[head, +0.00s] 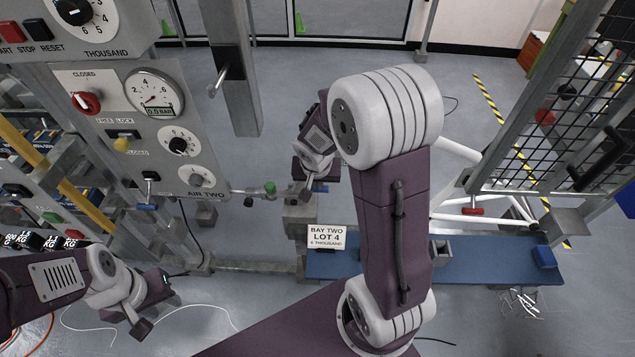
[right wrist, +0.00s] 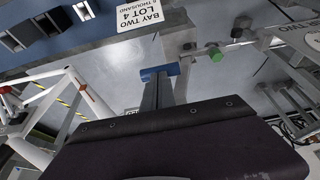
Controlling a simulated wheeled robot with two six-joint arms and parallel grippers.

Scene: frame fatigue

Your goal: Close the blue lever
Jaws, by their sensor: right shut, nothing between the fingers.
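A blue lever handle (head: 320,188) shows just below my right gripper (head: 304,182) in the head view. In the right wrist view a blue bar (right wrist: 160,71) lies crosswise at the tips of my right gripper (right wrist: 158,82). The fingers are shut with nothing between them; I cannot tell whether they touch the bar. The lever's mount is partly hidden by the gripper. Another small blue handle (head: 146,207) sits under the AIR TWO panel at the left. My left gripper (head: 140,322) is at the lower left, away from both; its opening is unclear.
A green knob (head: 270,187) on a pipe is left of my right gripper, also in the right wrist view (right wrist: 215,54). The gauge panel (head: 112,110) stands at the left. A blue bench (head: 400,262) with a BAY TWO sign (head: 327,237) lies below. A mesh guard (head: 560,110) is right.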

